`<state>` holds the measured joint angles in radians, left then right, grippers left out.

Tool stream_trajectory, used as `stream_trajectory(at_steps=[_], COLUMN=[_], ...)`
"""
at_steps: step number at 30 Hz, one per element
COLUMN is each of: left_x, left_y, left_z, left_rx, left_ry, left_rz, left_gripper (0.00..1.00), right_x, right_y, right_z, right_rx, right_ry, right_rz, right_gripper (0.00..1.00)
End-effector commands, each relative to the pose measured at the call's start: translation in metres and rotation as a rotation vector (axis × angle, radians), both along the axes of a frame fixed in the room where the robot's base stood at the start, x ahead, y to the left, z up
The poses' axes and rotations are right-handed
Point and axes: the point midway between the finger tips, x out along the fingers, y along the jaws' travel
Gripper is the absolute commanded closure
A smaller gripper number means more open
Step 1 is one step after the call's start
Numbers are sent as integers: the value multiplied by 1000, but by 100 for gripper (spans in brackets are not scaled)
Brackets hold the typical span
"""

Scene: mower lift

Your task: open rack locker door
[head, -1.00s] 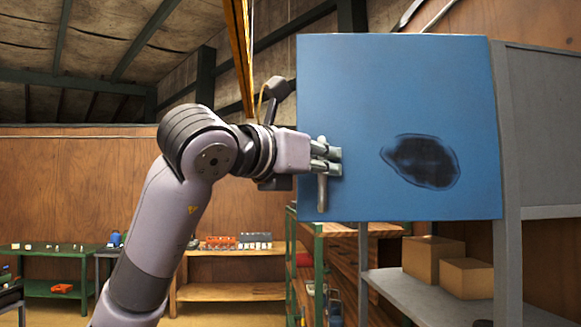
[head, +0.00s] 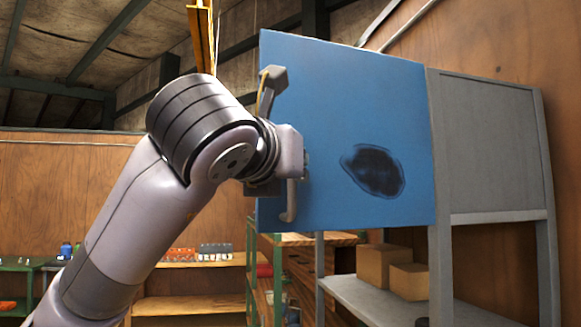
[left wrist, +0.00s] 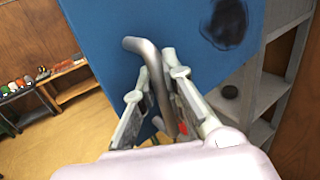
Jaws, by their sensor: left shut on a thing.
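The blue locker door (head: 330,110), marked with a dark oval patch, hangs from the grey rack (head: 440,265) along its right side. Its free left edge looks closer to me than its right edge and reaches past the rack's left post, so it stands ajar. My left gripper (head: 300,165) is at the door's left part, shut on the bent metal handle (head: 290,203). In the left wrist view, the two fingers (left wrist: 152,76) lie on both sides of the handle (left wrist: 140,46), in front of the door (left wrist: 110,25). The locker's inside is hidden. My right gripper is not in view.
Cardboard boxes (head: 408,281) stand on the rack's lower shelf (head: 375,302). A wooden bench (head: 190,305) with several small items stands behind my arm. A yellow post (head: 201,40) rises behind the door's left. Floor shows free at left in the wrist view.

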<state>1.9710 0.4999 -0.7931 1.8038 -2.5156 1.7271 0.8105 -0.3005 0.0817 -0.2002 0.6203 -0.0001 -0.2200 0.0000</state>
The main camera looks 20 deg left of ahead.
Motion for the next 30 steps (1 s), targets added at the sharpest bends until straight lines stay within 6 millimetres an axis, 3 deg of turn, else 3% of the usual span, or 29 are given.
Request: stream_trajectory(at_steps=[1,2,11,22,26,30], left_x=[0,0,0,-4,-22,-52], left_y=[1,1,0,0,0,-1], left_z=[1,1,0,0,1,2], left_rx=[2,2,1,1,1,1], left_ry=[-2,-2,-1,-1,-3,-6], left_rz=[2,2,0,-1,-2,-3], left_gripper=[100,88,69,69,69,69], right_x=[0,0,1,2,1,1], right_y=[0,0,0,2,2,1], right_z=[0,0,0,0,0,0], right_rx=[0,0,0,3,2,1], right_ry=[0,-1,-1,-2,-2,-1], right_rz=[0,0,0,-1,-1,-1], right_gripper=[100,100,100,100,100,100])
